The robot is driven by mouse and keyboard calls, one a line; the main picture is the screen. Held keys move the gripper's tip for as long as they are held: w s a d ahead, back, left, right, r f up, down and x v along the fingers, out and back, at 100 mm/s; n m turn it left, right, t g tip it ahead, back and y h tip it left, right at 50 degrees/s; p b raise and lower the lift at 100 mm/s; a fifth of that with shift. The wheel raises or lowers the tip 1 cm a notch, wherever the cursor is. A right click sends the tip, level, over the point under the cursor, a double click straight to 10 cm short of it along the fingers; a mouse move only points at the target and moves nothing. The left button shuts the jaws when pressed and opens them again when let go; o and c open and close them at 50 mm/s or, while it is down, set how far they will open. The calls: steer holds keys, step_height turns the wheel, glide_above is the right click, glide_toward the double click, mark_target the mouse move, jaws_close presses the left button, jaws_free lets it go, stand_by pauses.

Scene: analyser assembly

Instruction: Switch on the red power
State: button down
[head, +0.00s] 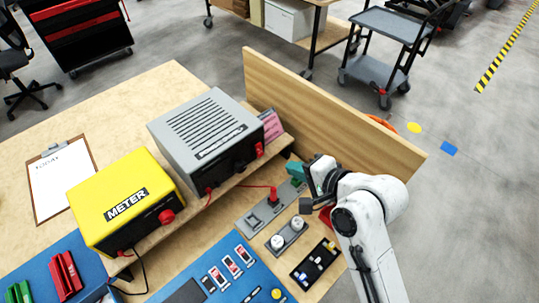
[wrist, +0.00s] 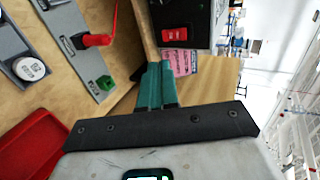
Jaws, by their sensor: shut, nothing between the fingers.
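The red power switch (head: 259,149) sits on the dark front face of the grey vented box (head: 203,125). In the wrist view the red switch (wrist: 180,34) lies on a black panel, above and right of my fingertips. My gripper (wrist: 160,66) has teal fingers, pressed together and empty. In the head view my gripper (head: 297,170) is right of and below the switch, in front of the box's right end. A gap shows between the fingertips and the switch in the wrist view. I cannot tell the switch's position.
A yellow METER box (head: 120,200) stands left of the grey box on a wooden shelf. A pink card (head: 272,125) is beside the switch. A red plug (head: 274,195) with cable rises from a grey plate below. A wooden side board (head: 330,110) borders the bench.

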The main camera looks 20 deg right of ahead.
mark_target(261, 153)
steer(key=x, duration=0.6)
steer(key=r+p+x, duration=0.1)
steer(key=x, duration=0.3)
steer(key=shift+w+a, duration=0.1)
steer(key=shift+w, duration=0.1)
steer(key=shift+f, duration=0.15)
steer(key=shift+w+f+t+b, duration=0.15)
steer(key=shift+f+t+b, duration=0.2)
steer(key=shift+b, duration=0.45)
steer(key=shift+a+r, duration=0.1)
steer(key=shift+r, duration=0.3)
steer(key=shift+p, duration=0.35)
steer(key=shift+r+p, duration=0.85)
